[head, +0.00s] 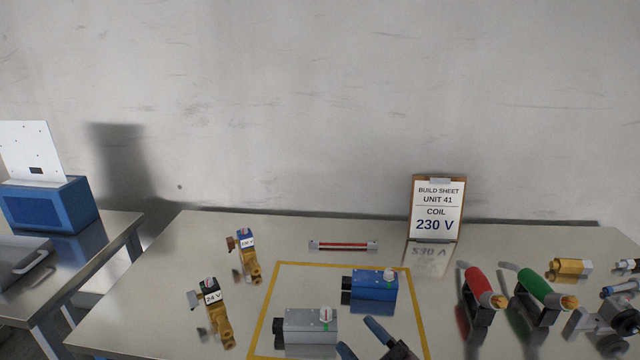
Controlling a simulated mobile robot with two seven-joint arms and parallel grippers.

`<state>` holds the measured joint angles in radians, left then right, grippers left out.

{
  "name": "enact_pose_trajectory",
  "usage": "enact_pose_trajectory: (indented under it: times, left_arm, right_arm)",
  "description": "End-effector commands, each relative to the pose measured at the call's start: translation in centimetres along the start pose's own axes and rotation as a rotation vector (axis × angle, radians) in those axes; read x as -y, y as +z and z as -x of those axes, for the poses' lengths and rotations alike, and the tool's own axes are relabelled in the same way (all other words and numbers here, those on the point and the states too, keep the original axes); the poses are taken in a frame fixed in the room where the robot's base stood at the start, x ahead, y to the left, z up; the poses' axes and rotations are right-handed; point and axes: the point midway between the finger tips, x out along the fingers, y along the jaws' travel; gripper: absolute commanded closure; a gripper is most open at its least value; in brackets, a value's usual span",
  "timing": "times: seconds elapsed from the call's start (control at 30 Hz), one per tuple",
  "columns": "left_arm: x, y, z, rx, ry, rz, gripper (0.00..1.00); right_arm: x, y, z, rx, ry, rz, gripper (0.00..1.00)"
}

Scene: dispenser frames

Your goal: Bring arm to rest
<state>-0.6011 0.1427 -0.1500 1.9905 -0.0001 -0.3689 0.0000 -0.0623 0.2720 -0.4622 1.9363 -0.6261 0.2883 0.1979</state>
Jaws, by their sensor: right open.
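My right gripper (355,333) shows at the bottom edge of the head view, with its two dark fingers apart and nothing visible between them. It is over the front part of the yellow-outlined area (262,318) on the metal table (150,300). A grey block (308,327) is just left of its fingers, and a blue block (372,286) is behind them. I cannot tell how high the fingers are above the table. Most of my right arm is out of the picture. My left gripper is not in view.
Two brass valves with labelled coils, 24 V (217,312) and 230 V (248,258), stand left. A build sheet stand (437,208) reads 230 V. Red (480,282) and green (540,288) handled tools and several fittings are right. A side table holds a blue box (50,210).

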Motion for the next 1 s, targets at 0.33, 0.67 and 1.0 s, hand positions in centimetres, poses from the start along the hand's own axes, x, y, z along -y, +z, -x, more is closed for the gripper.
enact_pose_trajectory:
  times: [0.33,0.67,1.0]
  left_arm:
    - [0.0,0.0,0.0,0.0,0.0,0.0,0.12]
    - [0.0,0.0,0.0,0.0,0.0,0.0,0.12]
    - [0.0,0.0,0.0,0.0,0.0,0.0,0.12]
  right_arm:
    - [0.0,11.0,17.7,0.72,0.289,-0.367,0.46]
    - [3.0,12.9,30.1,1.096,0.379,-0.589,0.46]
    - [3.4,12.9,31.1,1.125,0.383,-0.608,0.46]
